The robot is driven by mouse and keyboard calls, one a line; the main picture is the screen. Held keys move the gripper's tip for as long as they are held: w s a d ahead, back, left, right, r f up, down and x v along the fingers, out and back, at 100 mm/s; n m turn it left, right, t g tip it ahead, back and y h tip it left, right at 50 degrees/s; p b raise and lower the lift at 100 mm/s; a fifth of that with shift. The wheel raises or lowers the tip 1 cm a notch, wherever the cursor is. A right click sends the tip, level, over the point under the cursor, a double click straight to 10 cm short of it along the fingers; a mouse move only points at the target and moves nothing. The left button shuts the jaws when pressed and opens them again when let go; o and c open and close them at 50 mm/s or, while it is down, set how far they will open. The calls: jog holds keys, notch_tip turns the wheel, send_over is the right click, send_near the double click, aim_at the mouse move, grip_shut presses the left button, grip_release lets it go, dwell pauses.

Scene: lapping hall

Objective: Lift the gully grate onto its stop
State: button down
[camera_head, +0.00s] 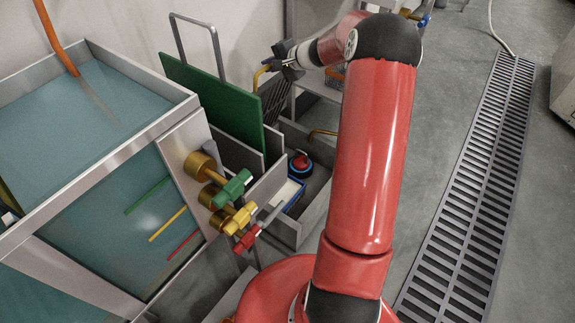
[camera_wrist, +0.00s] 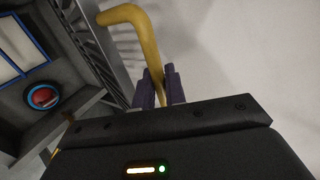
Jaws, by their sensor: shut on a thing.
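The gully grate (camera_head: 273,95) is a dark slatted panel standing steeply tilted behind the green board in the head view. Its slats also show in the wrist view (camera_wrist: 98,48). A bent yellow handle (camera_wrist: 128,14) sticks out from it. My gripper (camera_head: 272,65) is at this handle, partly hidden by my wrist. In the wrist view my gripper's dark fingers (camera_wrist: 160,84) are shut around the handle's lower straight part. I cannot make out a stop, or whether the grate touches one.
A green board (camera_head: 212,105) stands beside the grate. Below is a grey pit (camera_head: 313,213) holding a red-and-blue round part (camera_head: 300,163). A tank (camera_head: 100,170) with coloured valves (camera_head: 233,188) is at left. A slotted floor drain (camera_head: 475,190) runs along the right; floor beside it is clear.

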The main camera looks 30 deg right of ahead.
jog(key=shift+w+a+r, duration=0.2)
jog(key=shift+w+a, duration=0.2)
jog(key=shift+w, duration=0.4)
jog(key=shift+w+a+r, duration=0.25)
jog(key=shift+w+a, duration=0.15)
jog(key=shift+w, duration=0.4)
jog(key=shift+w+a+r, duration=0.2)
jog(key=shift+w+a, duration=0.2)
jog(key=shift+w, duration=0.4)
jog(key=c, duration=0.6)
grip_release()
jog(key=shift+s, duration=0.1)
jog(key=b+v, duration=0.2)
jog(key=v, duration=0.5)
